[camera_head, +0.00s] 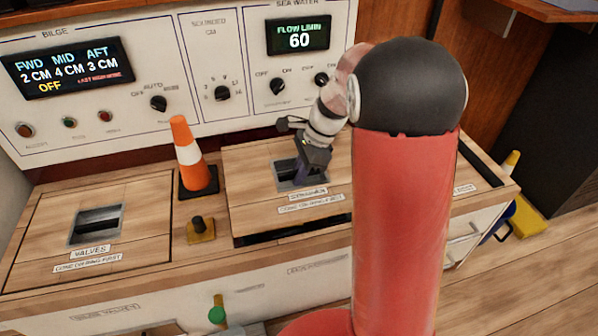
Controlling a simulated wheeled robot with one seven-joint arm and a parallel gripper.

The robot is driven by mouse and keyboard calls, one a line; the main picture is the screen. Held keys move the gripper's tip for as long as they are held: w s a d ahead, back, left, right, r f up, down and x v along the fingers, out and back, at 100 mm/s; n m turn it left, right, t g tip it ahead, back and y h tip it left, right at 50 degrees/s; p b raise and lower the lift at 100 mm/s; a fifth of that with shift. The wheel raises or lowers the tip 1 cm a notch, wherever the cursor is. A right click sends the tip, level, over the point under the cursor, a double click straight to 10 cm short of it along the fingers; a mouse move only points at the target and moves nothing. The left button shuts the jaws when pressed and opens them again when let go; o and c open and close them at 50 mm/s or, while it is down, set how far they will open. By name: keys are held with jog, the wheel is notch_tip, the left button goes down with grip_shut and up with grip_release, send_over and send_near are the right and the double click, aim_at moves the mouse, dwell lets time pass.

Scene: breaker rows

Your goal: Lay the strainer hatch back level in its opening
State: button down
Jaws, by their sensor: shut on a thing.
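The strainer hatch (255,190) is a light wood panel in the middle of the counter, with a recessed metal handle (284,180) and white labels below it. A dark gap (290,231) shows along its front edge, so it does not sit flush there; it looks slightly tilted or out of place. My gripper (308,166) reaches down at the recess and is shut on the hatch's handle; its fingertips are hard to make out. My red arm hides the right part of the hatch and opening.
An orange and white cone (189,157) and a small yellow block with a black knob (201,230) stand just left of the hatch. The valves hatch (50,220) lies further left. A control panel (200,60) rises behind. A yellow object (527,220) is at the far right.

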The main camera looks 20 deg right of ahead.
jog(key=shift+f, duration=0.1)
jog(key=shift+f+b, duration=1.25)
jog(key=shift+f, duration=0.85)
jog(key=c, duration=1.4)
grip_release()
jog(key=shift+o, duration=0.2)
jog(key=shift+f, duration=0.15)
jog(key=p+v, duration=0.2)
jog(key=v, duration=0.6)
